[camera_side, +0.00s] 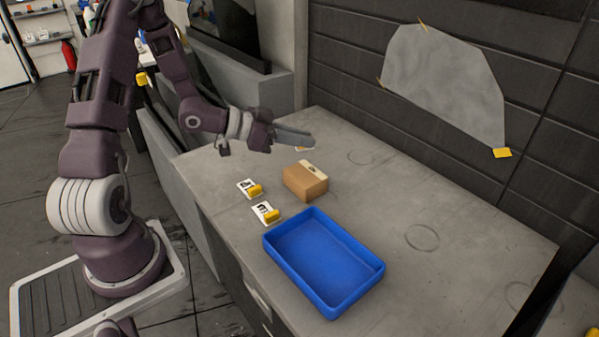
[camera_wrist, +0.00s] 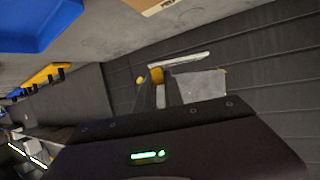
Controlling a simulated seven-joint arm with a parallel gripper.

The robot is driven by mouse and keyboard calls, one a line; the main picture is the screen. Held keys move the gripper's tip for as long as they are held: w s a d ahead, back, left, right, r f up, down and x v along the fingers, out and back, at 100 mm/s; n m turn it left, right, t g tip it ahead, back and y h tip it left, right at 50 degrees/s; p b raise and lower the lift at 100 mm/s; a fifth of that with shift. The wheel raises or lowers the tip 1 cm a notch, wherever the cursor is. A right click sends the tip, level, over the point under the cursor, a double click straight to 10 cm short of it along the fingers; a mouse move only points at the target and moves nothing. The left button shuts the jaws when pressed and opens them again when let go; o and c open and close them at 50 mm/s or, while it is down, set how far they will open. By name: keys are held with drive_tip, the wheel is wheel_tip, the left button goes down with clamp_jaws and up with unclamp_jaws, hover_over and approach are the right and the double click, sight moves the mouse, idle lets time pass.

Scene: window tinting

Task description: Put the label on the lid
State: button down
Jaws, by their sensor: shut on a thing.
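A brown box (camera_side: 304,184) stands on the grey bench, with a pale strip on its closed lid (camera_side: 311,170); its edge shows at the top of the wrist view (camera_wrist: 150,6). My gripper (camera_side: 308,144) is above the bench, behind the box in the side view and apart from it. It is shut on a label, whose yellow tab (camera_wrist: 156,75) sits between the fingers and whose white card (camera_wrist: 180,59) shows nearly edge-on. In the side view the fingers mostly hide this label. Two other white labels with yellow tabs (camera_side: 249,188) (camera_side: 266,213) lie on the bench left of the box.
An open, empty blue tray (camera_side: 325,263) stands in front of the box; its corner shows in the wrist view (camera_wrist: 40,25). A grey sheet (camera_side: 445,85) is taped to the dark wall behind the bench. The bench's right part is clear, with faint ring marks.

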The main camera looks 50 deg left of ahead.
sight(302, 182)
drive_tip(key=f, duration=0.9)
drive_tip(key=shift+d+f, duration=0.2)
drive_tip(key=shift+f, duration=0.05)
drive_tip(key=shift+f, duration=0.15)
drive_tip(key=c, duration=1.5)
unclamp_jaws()
drive_tip(key=shift+o, duration=0.2)
